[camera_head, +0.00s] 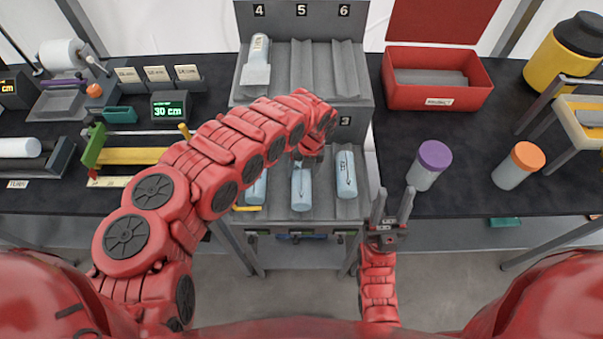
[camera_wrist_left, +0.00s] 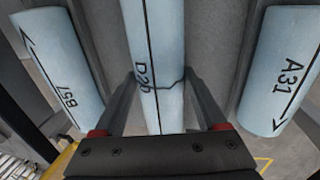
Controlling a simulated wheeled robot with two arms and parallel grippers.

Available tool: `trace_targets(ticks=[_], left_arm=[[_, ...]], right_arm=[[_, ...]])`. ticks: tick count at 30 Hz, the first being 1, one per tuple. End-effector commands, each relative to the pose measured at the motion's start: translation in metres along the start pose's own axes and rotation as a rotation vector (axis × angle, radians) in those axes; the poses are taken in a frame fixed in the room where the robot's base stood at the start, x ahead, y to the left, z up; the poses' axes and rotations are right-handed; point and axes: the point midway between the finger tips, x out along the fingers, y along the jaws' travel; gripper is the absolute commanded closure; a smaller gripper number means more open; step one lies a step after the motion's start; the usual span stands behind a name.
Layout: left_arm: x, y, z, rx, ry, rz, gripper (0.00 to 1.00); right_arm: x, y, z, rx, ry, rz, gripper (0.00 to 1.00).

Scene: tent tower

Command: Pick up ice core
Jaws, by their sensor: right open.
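Three pale blue ice cores lie in the lower grooved rack. The middle core, marked D26 (camera_wrist_left: 158,60), has a dark jagged crack across it; it also shows in the head view (camera_head: 302,190). The core marked B57 (camera_wrist_left: 62,70) lies to its left and the core marked A31 (camera_wrist_left: 283,70) to its right. My left gripper (camera_wrist_left: 161,80) is open, its fingers on either side of the D26 core; contact cannot be told. In the head view its wrist partly hides the rack. My right gripper (camera_head: 392,208) is open and empty, to the right of the rack.
Another core (camera_head: 257,62) lies in groove 4 of the upper rack (camera_head: 348,95). A red box (camera_head: 437,95), purple-capped jar (camera_head: 429,165) and orange-capped jar (camera_head: 518,166) stand on the right table. The left table holds a scale, a display and a yellow-green tool (camera_head: 130,155).

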Motion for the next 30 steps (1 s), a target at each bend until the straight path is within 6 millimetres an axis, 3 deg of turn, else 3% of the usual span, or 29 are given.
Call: trace_targets(ticks=[1,8,23,30], left_arm=[[0.0,0.0,0.0,0.0,0.0,0.0,0.59],[0.0,0.0,0.0,0.0,0.0,0.0,1.0],[-0.004,0.0,0.001,0.0,-0.001,-0.001,1.0],[-0.028,0.006,0.003,-0.001,-0.007,0.002,1.0]], right_arm=[[0.0,0.0,0.0,0.0,0.0,0.0,0.56],[0.0,0.0,0.0,0.0,0.0,0.0,0.56],[-0.001,0.0,0.0,0.0,0.0,0.0,0.56],[-0.005,0.0,0.001,0.0,0.0,0.0,0.56]])
